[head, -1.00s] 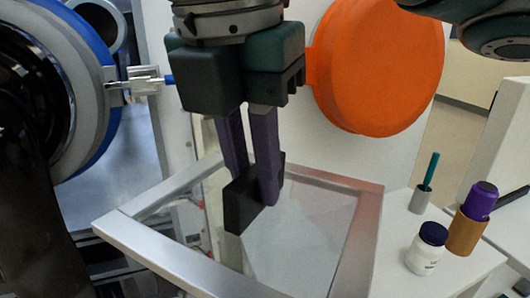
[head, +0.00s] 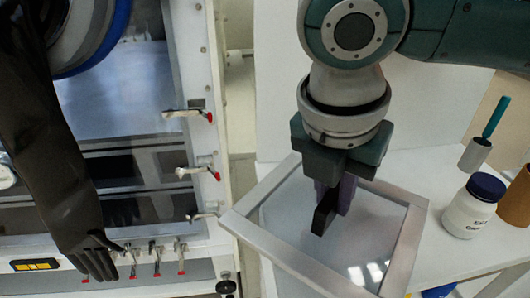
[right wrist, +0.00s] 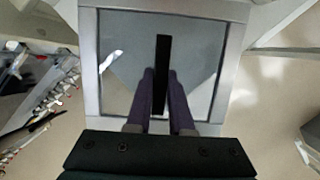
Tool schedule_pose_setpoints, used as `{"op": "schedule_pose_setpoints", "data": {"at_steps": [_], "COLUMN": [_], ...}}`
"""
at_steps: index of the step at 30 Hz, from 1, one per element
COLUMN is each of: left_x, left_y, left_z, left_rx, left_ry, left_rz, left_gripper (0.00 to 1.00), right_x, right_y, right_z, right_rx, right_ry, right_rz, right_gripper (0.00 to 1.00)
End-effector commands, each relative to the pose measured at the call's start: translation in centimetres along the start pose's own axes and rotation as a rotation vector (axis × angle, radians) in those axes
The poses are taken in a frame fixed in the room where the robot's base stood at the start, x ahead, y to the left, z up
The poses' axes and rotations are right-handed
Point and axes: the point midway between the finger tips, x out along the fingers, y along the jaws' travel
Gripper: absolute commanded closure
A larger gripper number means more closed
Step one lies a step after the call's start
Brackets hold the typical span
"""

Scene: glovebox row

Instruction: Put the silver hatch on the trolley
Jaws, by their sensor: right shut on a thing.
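The silver hatch (head: 285,255) is a square silver frame with a clear pane and a black bar handle (head: 325,212) standing up from its middle. My right gripper (head: 335,195) comes down from above, its purple fingers shut on the handle. The hatch is tilted in the head view, over or close to a white surface (head: 450,250); I cannot tell whether it touches. In the right wrist view the silver hatch (right wrist: 87,65) fills the middle, with the handle (right wrist: 162,70) between the fingers. My left gripper is not in view.
A white jar with a dark lid (head: 472,205), a grey cup with a teal stick (head: 475,153) and a brown holder (head: 515,203) stand right of the hatch. At left is the glovebox front with red-tipped clamps (head: 205,165) and a hanging black glove (head: 55,170).

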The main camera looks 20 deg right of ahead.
Motion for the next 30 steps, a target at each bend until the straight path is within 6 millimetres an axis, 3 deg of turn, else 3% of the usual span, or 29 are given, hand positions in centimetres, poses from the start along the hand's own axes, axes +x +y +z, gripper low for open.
{"op": "schedule_pose_setpoints", "data": {"at_steps": [15,26,27,30], "left_x": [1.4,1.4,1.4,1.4], "left_y": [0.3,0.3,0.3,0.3], "left_z": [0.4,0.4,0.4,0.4], "left_rx": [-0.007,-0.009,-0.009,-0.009], "left_ry": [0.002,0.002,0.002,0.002], "left_rz": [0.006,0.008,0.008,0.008], "left_gripper": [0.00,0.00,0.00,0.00], "right_x": [6.0,6.3,6.4,6.4], "right_y": [0.0,0.1,0.0,0.0], "right_z": [-1.6,-1.7,-1.8,-1.8], "right_rx": [0.002,0.001,0.000,0.000], "right_ry": [-0.002,-0.002,0.000,0.000], "right_rz": [0.001,0.002,0.001,0.001], "right_gripper": [1.00,1.00,0.79,0.68]}}
